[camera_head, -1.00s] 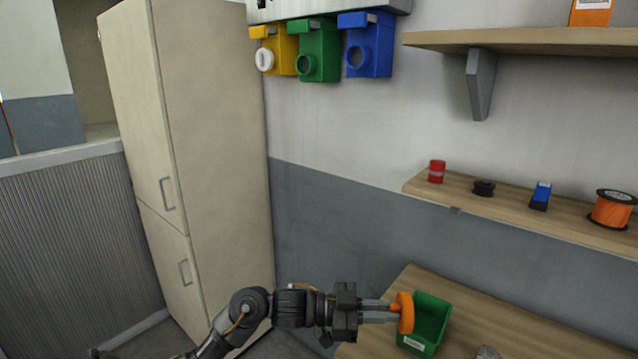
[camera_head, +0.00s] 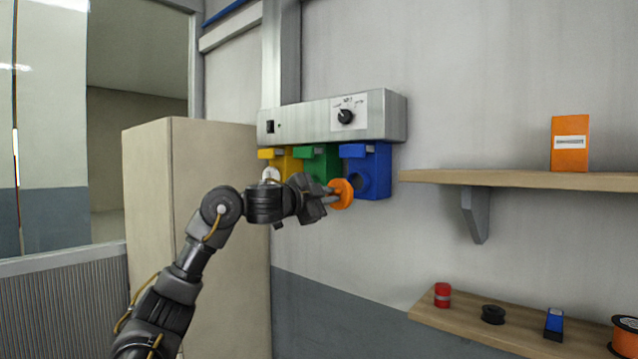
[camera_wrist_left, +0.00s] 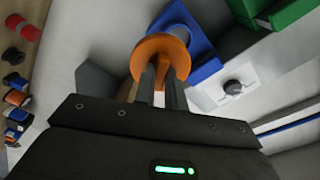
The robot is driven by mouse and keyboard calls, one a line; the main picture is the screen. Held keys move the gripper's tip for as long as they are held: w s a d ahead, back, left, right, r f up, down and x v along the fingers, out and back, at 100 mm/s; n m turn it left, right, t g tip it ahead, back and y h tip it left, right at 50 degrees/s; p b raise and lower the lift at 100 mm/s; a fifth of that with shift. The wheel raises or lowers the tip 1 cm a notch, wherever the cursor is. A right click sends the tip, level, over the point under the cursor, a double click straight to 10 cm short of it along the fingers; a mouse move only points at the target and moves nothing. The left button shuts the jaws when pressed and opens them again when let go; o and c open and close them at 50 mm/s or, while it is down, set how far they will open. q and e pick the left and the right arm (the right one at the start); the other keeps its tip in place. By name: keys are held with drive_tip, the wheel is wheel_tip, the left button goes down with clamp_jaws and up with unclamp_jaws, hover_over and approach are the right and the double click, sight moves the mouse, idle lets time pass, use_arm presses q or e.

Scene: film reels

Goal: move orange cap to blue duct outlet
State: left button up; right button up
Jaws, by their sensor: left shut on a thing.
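The orange cap (camera_head: 343,193) is held at the fingertips of my left gripper (camera_head: 330,194), which is shut on it. In the head view the cap appears just left of the blue duct outlet (camera_head: 378,168) and overlaps its left edge; I cannot tell how far apart they are in depth. My right gripper is not in view.
Green (camera_head: 318,162) and yellow (camera_head: 280,160) outlets hang left of the blue one, under a grey metal box (camera_head: 335,117) with a knob. An upper shelf (camera_head: 520,180) with an orange box (camera_head: 570,143) juts out at right. A lower shelf (camera_head: 470,325) carries small items.

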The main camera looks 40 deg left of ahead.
use_arm(q)
drive_tip(key=shift+s+a+r+y, duration=0.25)
drive_tip(key=shift+a+r, duration=0.25)
drive_tip(key=shift+r, duration=0.1)
drive_tip(key=shift+s+a+r+y, duration=0.2)
drive_tip(key=shift+a+r+y, duration=0.05)
drive_tip(key=shift+a+r, duration=0.35)
drive_tip(key=p, duration=0.3)
approach(356, 181)
drive_tip(key=shift+w+a, duration=0.15)
drive_tip(key=shift+w, duration=0.65)
drive_tip(key=shift+w+p, duration=0.7)
drive_tip(key=shift+w, duration=0.45)
drive_tip(key=shift+w+p, duration=1.05)
drive_tip(key=shift+w, duration=0.25)
